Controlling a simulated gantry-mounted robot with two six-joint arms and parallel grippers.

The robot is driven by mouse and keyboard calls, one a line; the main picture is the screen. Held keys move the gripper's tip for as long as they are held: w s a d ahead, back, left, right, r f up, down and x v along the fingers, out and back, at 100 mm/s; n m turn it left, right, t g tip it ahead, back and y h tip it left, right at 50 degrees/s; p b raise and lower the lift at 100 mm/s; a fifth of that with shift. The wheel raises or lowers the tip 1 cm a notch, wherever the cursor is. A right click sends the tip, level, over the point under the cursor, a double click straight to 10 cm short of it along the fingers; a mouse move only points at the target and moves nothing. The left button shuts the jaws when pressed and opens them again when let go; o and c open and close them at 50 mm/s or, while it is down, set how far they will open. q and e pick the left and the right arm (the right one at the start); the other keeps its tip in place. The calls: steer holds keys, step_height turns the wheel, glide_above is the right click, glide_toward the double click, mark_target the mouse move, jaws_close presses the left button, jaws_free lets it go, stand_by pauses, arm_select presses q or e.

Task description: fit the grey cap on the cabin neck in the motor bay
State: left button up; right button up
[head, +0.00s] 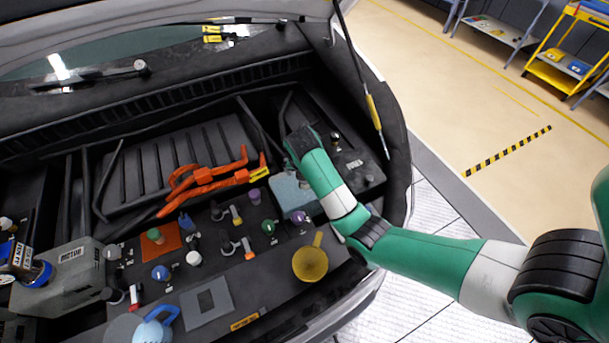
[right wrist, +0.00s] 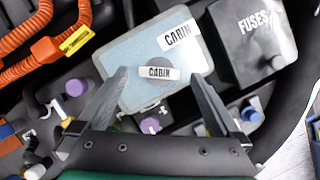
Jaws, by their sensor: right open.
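The pale blue cabin tank (right wrist: 125,50), labelled CABIN, sits in the motor bay. It also shows in the head view (head: 287,188), beside my right arm. A round dark grey cap (right wrist: 153,88) with a CABIN label shows over the tank's top. The neck under it is hidden, and I cannot tell how firmly it is seated. My right gripper (right wrist: 156,76) is open, with its fingertips on either side of the cap and a visible gap to each. My left gripper is not in view.
A black FUSES box (right wrist: 250,40) stands right of the tank. Orange hoses (head: 205,178) run to its left. A front shelf holds several coloured caps, a yellow funnel (head: 310,264), a blue jug (head: 153,328) and a grey MOTOR container (head: 60,280).

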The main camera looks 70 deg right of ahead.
steer(key=shift+b+x, duration=0.3)
steer(key=shift+x, duration=1.25)
steer(key=shift+r, duration=0.1)
steer(key=c, duration=1.2)
steer(key=shift+o, duration=0.2)
steer(key=shift+m+p, duration=0.45)
steer(key=shift+m, duration=0.15)
steer(key=shift+f+m+g+p, duration=0.2)
steer(key=shift+m+g+p, duration=0.3)
steer(key=shift+m, duration=0.5)
